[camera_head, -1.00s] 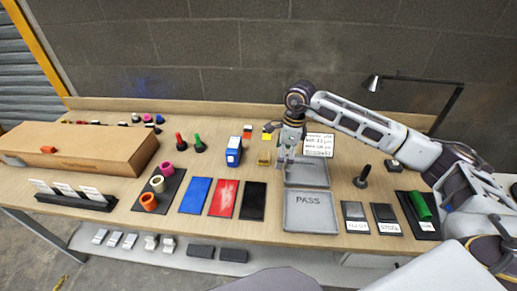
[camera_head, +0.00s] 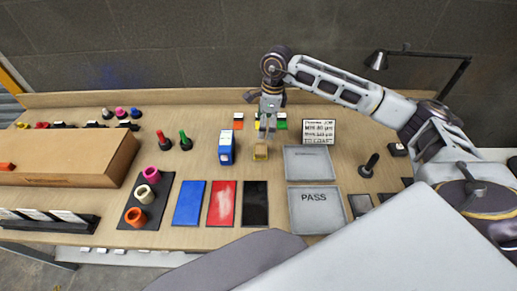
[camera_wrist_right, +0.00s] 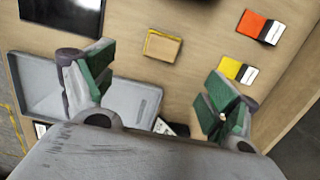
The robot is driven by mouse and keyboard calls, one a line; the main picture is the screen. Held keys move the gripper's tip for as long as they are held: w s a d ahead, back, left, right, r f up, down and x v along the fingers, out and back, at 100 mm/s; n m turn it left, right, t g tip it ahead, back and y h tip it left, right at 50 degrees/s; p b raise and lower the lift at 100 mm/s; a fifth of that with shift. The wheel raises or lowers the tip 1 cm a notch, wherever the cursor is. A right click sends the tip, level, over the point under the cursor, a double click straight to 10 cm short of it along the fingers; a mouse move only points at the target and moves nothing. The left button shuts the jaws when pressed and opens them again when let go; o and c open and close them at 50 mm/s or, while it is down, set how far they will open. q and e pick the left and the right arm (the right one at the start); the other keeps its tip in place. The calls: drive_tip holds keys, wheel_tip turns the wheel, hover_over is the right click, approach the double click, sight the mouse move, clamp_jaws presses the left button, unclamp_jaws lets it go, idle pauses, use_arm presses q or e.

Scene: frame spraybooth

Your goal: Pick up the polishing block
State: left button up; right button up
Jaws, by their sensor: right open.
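The polishing block, which I take to be the small tan-yellow block (camera_head: 260,153), lies on the bench behind the black panel. It also shows in the right wrist view (camera_wrist_right: 162,45), near the top centre. My right gripper (camera_head: 264,134) is over the bench close to the block in the head view. In the right wrist view its green-padded fingers (camera_wrist_right: 158,92) are wide apart with nothing between them, and the block lies beyond them, untouched. My left gripper is not in view.
A blue-and-white box (camera_head: 226,150) stands left of the block. Grey trays (camera_head: 307,165), one marked PASS (camera_head: 315,218), lie to its right. Orange (camera_wrist_right: 252,24) and yellow (camera_wrist_right: 232,68) tagged pieces lie nearby. Blue, red and black panels (camera_head: 255,205) lie in front.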

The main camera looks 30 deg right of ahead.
drive_tip(key=p, duration=0.1)
hover_over(261, 148)
drive_tip(key=f, duration=0.7)
drive_tip(key=shift+s+f, duration=0.25)
drive_tip(key=shift+s, duration=0.15)
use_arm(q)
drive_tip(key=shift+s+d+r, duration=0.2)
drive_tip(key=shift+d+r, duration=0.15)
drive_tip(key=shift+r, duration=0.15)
use_arm(e)
drive_tip(key=shift+f, duration=0.45)
drive_tip(key=shift+f, duration=0.1)
drive_tip(key=shift+w+a+f+p, duration=0.1)
drive_tip(key=shift+w+f+p, duration=0.1)
drive_tip(key=shift+f, duration=0.45)
drive_tip(key=shift+w+d+f+p, duration=0.1)
drive_tip(key=shift+f+p, duration=0.15)
drive_tip(key=shift+f, duration=0.4)
drive_tip(key=shift+w+a+f+p, duration=0.1)
drive_tip(key=shift+f+p, duration=0.1)
drive_tip(key=shift+f, duration=1)
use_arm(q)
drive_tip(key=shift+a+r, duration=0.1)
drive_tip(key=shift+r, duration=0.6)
